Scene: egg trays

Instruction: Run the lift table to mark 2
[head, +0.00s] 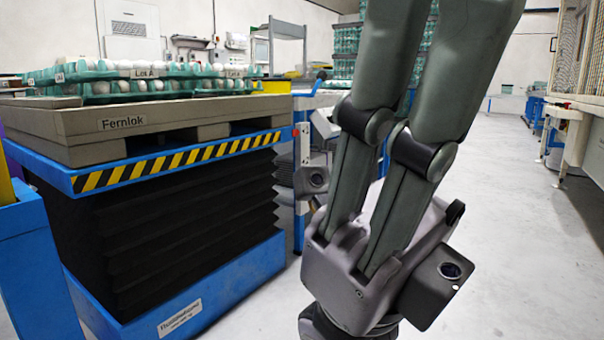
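The lift table has a blue top with a yellow-black striped edge (180,162), black bellows (185,225) and a blue base (215,290). Its top stands well above the base, with the bellows stretched. I cannot make out a numbered mark. A small pale box with a red button (296,132) is by its right corner; its other markings are too small to read. One gripper (355,260), apparently my right, stands large in front, fingers pointing up, fingertips outside the picture. A grey block with a lens (316,178) shows behind it; I cannot tell whether it belongs to my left gripper.
A grey Fernlok pallet (60,128) lies on the table, bearing green trays (100,87) of white eggs. A blue post (35,270) stands at the left edge. Stacked green trays (346,40) are at the back. The floor (510,220) on the right is clear.

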